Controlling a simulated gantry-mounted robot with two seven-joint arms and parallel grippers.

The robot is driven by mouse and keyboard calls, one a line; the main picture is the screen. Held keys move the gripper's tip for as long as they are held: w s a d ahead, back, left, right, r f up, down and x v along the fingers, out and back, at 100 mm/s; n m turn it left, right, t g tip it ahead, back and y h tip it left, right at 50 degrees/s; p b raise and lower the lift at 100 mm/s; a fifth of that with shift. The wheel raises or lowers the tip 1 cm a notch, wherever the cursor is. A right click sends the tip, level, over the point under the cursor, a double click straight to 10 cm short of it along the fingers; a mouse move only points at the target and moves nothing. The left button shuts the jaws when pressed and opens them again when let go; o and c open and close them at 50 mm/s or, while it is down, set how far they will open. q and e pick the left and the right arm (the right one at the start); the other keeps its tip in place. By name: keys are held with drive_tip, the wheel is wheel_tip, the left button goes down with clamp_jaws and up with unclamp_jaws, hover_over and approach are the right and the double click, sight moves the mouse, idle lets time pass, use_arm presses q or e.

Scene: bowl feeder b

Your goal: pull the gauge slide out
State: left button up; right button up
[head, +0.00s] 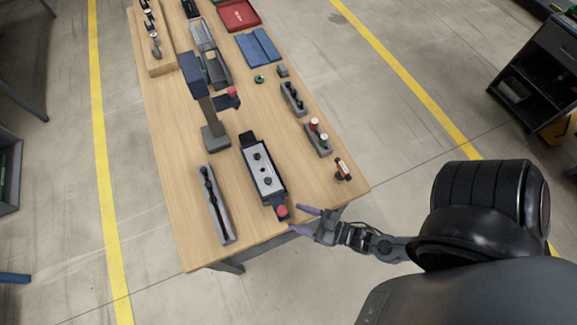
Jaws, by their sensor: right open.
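The gauge (263,172) lies on the wooden table as a dark block with a light grey top plate and two black knobs. At its near end, a dark blue slide end with a red knob (282,211) sticks out towards the table's front edge. My right gripper (303,221) is open at the front edge, its two purple fingertips just right of and below the red knob. I cannot tell whether a fingertip touches the knob. My left gripper is not in view.
A grey rail tray (216,205) lies left of the gauge. A dark upright stand (209,105) rises behind it.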

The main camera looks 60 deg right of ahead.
drive_tip(key=shift+s+d, duration=0.25)
drive_tip(key=shift+s, duration=0.95)
drive_tip(key=shift+s+d, duration=0.2)
drive_tip(key=shift+s, duration=0.95)
drive_tip(key=shift+w, duration=0.1)
